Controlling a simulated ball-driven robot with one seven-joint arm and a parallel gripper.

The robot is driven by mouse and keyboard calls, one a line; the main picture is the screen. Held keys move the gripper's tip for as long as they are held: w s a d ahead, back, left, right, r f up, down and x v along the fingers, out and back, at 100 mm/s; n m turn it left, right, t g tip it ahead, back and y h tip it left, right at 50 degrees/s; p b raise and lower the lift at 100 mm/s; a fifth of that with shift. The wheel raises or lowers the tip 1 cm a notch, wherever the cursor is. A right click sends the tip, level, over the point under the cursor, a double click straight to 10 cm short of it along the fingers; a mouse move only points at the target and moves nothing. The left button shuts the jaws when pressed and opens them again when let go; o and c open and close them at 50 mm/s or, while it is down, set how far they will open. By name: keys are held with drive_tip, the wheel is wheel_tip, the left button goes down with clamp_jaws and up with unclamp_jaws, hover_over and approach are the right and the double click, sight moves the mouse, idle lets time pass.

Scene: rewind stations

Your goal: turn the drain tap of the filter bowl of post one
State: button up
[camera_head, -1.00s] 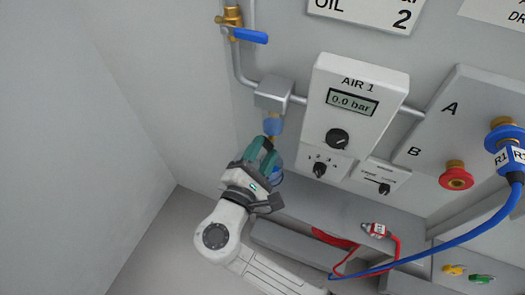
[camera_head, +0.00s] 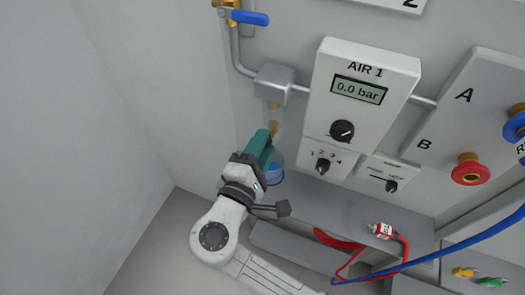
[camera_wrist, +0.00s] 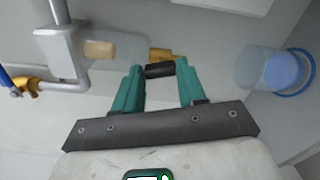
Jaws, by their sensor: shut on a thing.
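My gripper (camera_head: 264,137) is shut on the black handle of the drain tap (camera_wrist: 160,71), which sits between the two green fingers in the wrist view (camera_wrist: 161,72). The tap's brass body (camera_wrist: 163,55) shows just beyond the handle, at the end of the filter bowl (camera_wrist: 130,48). The bowl is clear, with a tan element inside and no blue liquid visible. In the head view the bowl (camera_head: 274,118) hangs under a grey block below the pipe, and my fingers hide the tap. A clear cup with blue liquid (camera_wrist: 275,70) stands below the tap; it is partly hidden in the head view (camera_head: 277,168).
The AIR 1 panel (camera_head: 362,85) reads 0.0 bar, right of the bowl. A blue-handled brass valve (camera_head: 245,17) is above. A red hose (camera_head: 340,240) and a blue hose (camera_head: 440,252) lie at lower right. A bare wall is at left.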

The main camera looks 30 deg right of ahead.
drive_tip(key=shift+f+m+b, duration=0.15)
drive_tip(key=shift+m+b, duration=0.75)
drive_tip(key=shift+m, duration=0.2)
drive_tip(key=o, duration=1.1)
drive_tip(key=shift+c, duration=0.2)
drive_tip(key=shift+a, duration=0.1)
drive_tip(key=v, duration=1)
drive_tip(key=shift+s+a+b, duration=0.25)
drive_tip(key=shift+a+b, duration=0.05)
drive_tip(key=shift+b, duration=0.1)
